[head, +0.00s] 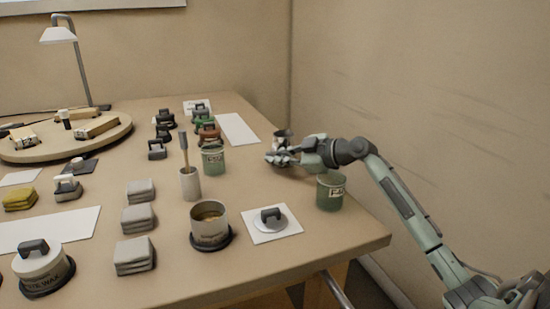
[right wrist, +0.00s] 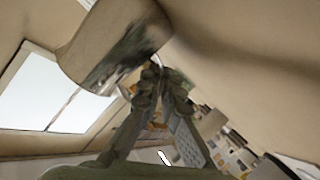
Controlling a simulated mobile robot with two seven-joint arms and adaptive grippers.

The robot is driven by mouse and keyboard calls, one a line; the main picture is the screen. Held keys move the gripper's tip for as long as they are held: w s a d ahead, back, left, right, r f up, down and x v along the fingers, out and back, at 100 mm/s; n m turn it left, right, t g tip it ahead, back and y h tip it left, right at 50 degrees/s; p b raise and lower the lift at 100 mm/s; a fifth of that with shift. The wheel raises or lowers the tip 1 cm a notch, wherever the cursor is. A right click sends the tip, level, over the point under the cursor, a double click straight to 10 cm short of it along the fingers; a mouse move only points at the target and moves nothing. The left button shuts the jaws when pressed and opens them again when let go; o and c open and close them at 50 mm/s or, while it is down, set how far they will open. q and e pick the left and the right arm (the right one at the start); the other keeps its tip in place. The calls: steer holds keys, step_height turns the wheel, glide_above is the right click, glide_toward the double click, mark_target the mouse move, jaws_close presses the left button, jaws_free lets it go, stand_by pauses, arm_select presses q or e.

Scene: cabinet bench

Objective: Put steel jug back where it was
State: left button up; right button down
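The steel jug (head: 283,136) is a small grey metal vessel near the right rear edge of the bench. My right gripper (head: 278,157) is right at it, reaching in from the right. In the right wrist view the jug (right wrist: 115,45) looms large and tilted at the upper left, just beyond the fingertips. The right gripper (right wrist: 158,80) has its fingers drawn close together at the jug's near edge, seemingly on a thin part of it. The exact contact is partly hidden. I cannot tell whether the jug touches the bench. My left gripper is out of view.
A green labelled can (head: 330,192) stands below my right forearm near the bench's right edge. Another green can (head: 213,160), a brush pot (head: 190,184) and an open tin (head: 209,222) stand to the left. A blank white sheet (head: 238,128) lies behind.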

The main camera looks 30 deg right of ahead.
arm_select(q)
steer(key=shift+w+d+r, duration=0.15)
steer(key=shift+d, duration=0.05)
arm_select(e)
steer(key=c, duration=1.7)
jaws_free()
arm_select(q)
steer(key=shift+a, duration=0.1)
arm_select(e)
steer(key=shift+r, duration=0.1)
steer(key=shift+r, duration=0.1)
steer(key=shift+s+d, duration=0.35)
steer(key=shift+s, duration=0.3)
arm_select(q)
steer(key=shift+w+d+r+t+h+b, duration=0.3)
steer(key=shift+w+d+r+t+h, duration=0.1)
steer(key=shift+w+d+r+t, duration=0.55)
arm_select(e)
steer(key=v, duration=1)
steer(key=shift+s+r, duration=0.25)
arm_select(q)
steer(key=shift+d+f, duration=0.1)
